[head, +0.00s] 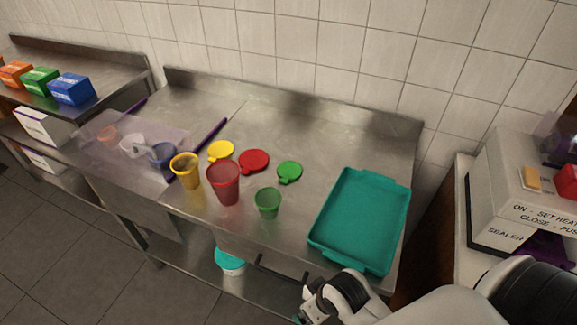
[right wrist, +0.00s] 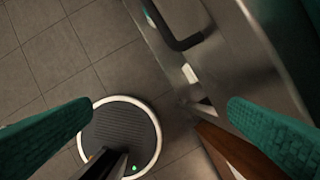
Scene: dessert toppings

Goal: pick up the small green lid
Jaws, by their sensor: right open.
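The small green lid (head: 289,171) lies flat on the steel table (head: 290,120), right of the larger red lid (head: 254,160) and behind the green cup (head: 268,203). It is clear on all sides and left of the teal tray (head: 345,205). My right gripper (head: 301,318) is at the bottom of the head view, in front of the table and well away from the lid. The right wrist view shows its two teal fingers (right wrist: 155,125) wide apart with nothing between them. My left gripper is not in view.
A yellow cup (head: 186,170), a red cup (head: 223,182) and a yellow lid (head: 221,151) stand or lie left of the green lid. A clear bin (head: 110,165) with several cups is farther left. A sealer (head: 515,200) is at the right. Bare steel lies behind the lids.

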